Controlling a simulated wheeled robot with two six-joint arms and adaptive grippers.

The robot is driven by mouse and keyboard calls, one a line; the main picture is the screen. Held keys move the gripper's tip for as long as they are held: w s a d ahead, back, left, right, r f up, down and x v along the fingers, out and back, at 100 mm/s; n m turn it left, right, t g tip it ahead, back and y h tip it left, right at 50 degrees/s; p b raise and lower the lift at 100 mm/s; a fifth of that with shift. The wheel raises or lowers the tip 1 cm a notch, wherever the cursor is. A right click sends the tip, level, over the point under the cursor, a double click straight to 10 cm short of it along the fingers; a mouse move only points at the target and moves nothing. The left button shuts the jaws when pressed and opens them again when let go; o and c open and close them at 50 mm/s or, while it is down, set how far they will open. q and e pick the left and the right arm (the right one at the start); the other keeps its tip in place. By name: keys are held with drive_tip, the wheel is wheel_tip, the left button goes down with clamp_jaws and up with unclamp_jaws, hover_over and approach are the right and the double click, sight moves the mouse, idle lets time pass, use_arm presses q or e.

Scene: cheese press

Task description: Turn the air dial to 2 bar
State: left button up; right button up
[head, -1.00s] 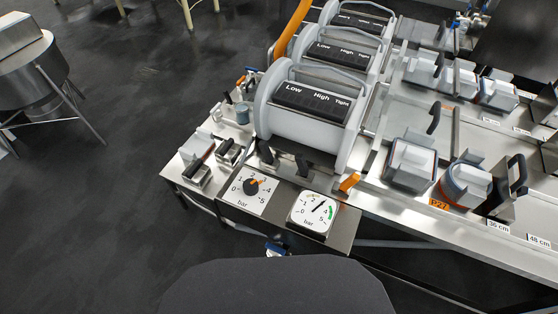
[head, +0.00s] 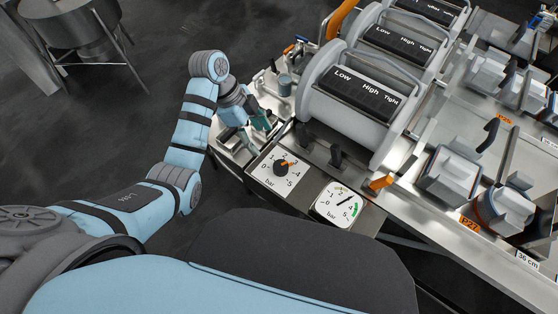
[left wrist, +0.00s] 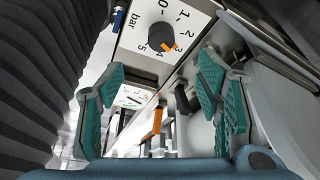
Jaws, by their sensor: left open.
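The air dial (head: 281,167) is a black knob with an orange pointer on a white plate marked 0 to 5 bar. Its pointer is turned to the right, between 2 and 4, near 3. The dial also shows at the top of the left wrist view (left wrist: 160,36). My left gripper (head: 257,127) is open, with green pads, above and behind the dial plate in the head view. In the left wrist view its fingers (left wrist: 162,78) are spread and empty, apart from the dial. My right gripper is not in view.
A round-cornered white gauge (head: 339,205) with a black needle and green arc sits right of the dial. An orange lever (head: 380,183) stands beside it. Grey press drums (head: 352,110) rise behind. Small block-like parts (head: 236,149) lie under my left gripper.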

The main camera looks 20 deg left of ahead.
sight(280, 165)
use_arm(q)
drive_tip(key=shift+m, duration=0.3)
drive_tip(key=b+x, duration=0.2)
drive_tip(key=x, duration=0.5)
drive_tip(key=b+x, duration=0.3)
drive_tip(key=x, duration=0.3)
drive_tip(key=shift+w+d+f, duration=0.1)
drive_tip(key=shift+d+f, duration=0.15)
drive_tip(key=shift+d, duration=0.1)
drive_tip(key=shift+c, duration=0.6)
drive_tip(key=c, duration=1)
drive_tip(key=shift+r+p, duration=0.2)
drive_tip(key=shift+p, duration=0.6)
drive_tip(key=shift+c, duration=0.2)
drive_tip(key=n+t+p, duration=0.1)
drive_tip(key=n+p, duration=0.2)
drive_tip(key=n+t+p, duration=0.1)
drive_tip(key=n+p, duration=0.1)
drive_tip(key=p, duration=0.2)
drive_tip(key=shift+r+n+y, duration=0.1)
drive_tip(key=shift+n+y, duration=0.2)
drive_tip(key=shift+n, duration=0.1)
drive_tip(key=shift+d+f+n+t+y+p, duration=0.15)
drive_tip(key=shift+n+t+p, duration=0.1)
drive_tip(key=shift+n+p, duration=0.55)
drive_tip(key=shift+a+f+n+t+y+p, duration=0.15)
drive_tip(key=shift+n+t+p, duration=0.1)
drive_tip(key=shift+n+p, duration=0.5)
drive_tip(key=shift+d, duration=0.1)
